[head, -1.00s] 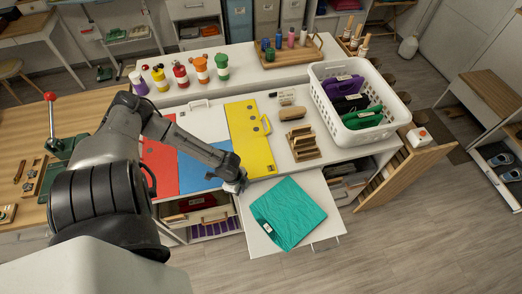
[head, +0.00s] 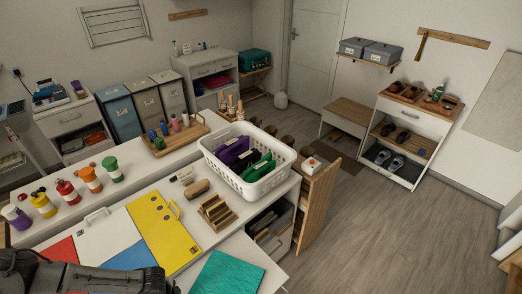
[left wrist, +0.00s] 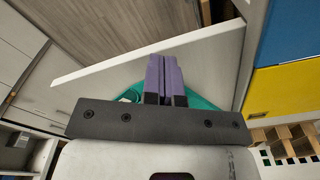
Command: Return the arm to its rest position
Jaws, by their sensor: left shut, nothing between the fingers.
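My left gripper (left wrist: 164,65) shows in the left wrist view with its two purple fingers together and nothing between them. It is above a teal folder (left wrist: 203,103) on a white pull-out board (left wrist: 215,55); the fingers cover part of the folder. In the head view the teal folder (head: 228,273) lies at the bottom edge, partly cut off. Only a dark part of my left arm (head: 95,280) shows at the bottom left there, and the gripper is out of that view. My right gripper is in neither view.
The counter holds a white basket (head: 265,185) of folders, a wooden tray (head: 182,137) of bottles, a yellow folder (head: 163,232), colourful-topped jars and a wooden rack (head: 217,212). A wooden panel (head: 317,205) stands out at the counter's right. Open floor (head: 390,235) lies beyond.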

